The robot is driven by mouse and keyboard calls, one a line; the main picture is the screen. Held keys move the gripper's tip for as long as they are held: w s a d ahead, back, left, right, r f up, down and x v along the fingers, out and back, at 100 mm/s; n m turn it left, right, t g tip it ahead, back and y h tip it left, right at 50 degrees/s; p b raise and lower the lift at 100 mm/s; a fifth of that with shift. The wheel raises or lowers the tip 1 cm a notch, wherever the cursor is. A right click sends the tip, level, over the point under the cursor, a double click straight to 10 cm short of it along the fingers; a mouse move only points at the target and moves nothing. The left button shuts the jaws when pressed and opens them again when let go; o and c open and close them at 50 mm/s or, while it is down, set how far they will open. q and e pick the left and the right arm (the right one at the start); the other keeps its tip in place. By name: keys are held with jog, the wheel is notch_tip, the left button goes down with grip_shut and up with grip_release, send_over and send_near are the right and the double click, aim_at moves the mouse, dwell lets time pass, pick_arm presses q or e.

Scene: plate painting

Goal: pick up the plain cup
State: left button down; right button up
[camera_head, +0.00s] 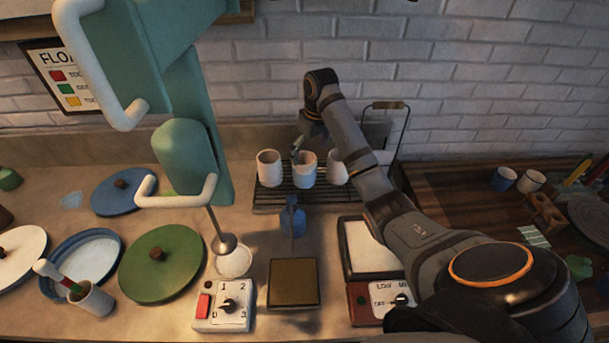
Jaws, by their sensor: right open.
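Several plain-looking white cups stand in a row on a dark wire rack (262,207): a left cup (268,169), a middle cup (304,174) and a right cup (336,170), partly hidden by my right arm. My right gripper (302,147) is open at the rim of the middle cup, its fingers pointing down. One finger shows at the rim's left side; the other is hard to make out. I cannot tell whether it touches the cup. My left gripper is not in view.
A teal machine with white handles (187,150) stands left of the rack.

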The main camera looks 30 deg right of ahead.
aim_at(305, 173)
jog(key=f+b, duration=0.4)
jog(key=shift+w+a+f, duration=0.1)
jog(key=shift+w+f, duration=0.15)
jog(key=shift+f, duration=0.1)
jog(key=shift+w+f+b, duration=0.15)
jog(key=shift+f+b, duration=0.1)
jog(key=shift+b, duration=0.25)
jog(key=shift+w, duration=0.1)
jog(key=f, duration=0.2)
jog(key=w+f, duration=0.1)
jog(key=f, duration=0.1)
jog(key=shift+w+a+f+p, duration=0.1)
jog(key=shift+f+p, duration=0.25)
jog(key=shift+f, duration=0.05)
jog(key=shift+r, duration=0.1)
jog(key=shift+c, duration=0.3)
jog(key=shift+c, duration=1.2)
jog(key=c, duration=1.1)
